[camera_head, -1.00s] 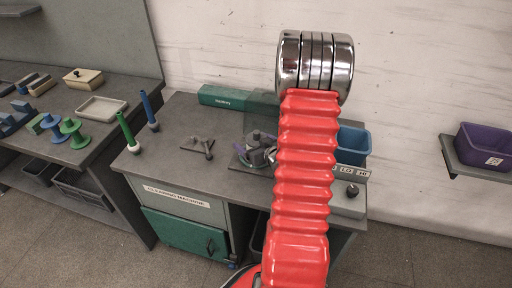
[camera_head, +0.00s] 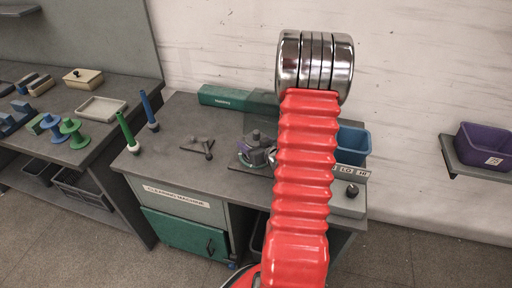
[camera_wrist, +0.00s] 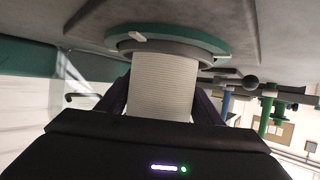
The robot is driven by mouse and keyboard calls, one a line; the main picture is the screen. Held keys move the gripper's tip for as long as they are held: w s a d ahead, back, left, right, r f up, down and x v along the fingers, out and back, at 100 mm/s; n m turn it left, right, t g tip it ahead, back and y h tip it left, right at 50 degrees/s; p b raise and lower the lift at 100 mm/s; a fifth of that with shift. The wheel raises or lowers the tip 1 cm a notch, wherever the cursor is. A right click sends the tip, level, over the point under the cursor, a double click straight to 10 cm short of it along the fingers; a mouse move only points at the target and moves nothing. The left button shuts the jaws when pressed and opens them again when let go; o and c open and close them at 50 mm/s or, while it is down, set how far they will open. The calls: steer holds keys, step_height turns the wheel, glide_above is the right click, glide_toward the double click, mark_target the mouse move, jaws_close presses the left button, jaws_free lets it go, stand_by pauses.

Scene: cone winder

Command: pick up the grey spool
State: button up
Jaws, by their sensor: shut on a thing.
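The grey spool (camera_wrist: 162,88) shows in the wrist view as a pale, finely ribbed cylinder with a grey flange, against a teal-edged round disc (camera_wrist: 205,37). My gripper (camera_wrist: 163,100) has its two dark fingers on either side of the cylinder and is shut on it. In the head view a grey round piece (camera_head: 256,141) stands on the bench beside my red arm, which hides part of it. I cannot tell whether the spool touches the disc.
The grey bench (camera_head: 185,172) also holds a T-shaped grey part (camera_head: 203,146), a green box (camera_head: 223,97) and a blue bin (camera_head: 352,145). Green (camera_head: 128,130) and blue (camera_head: 149,110) pegs stand at its left. A purple bin (camera_head: 484,148) sits on a right shelf.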

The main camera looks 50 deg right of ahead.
steer(key=shift+r, duration=0.15)
steer(key=shift+r, duration=4.85)
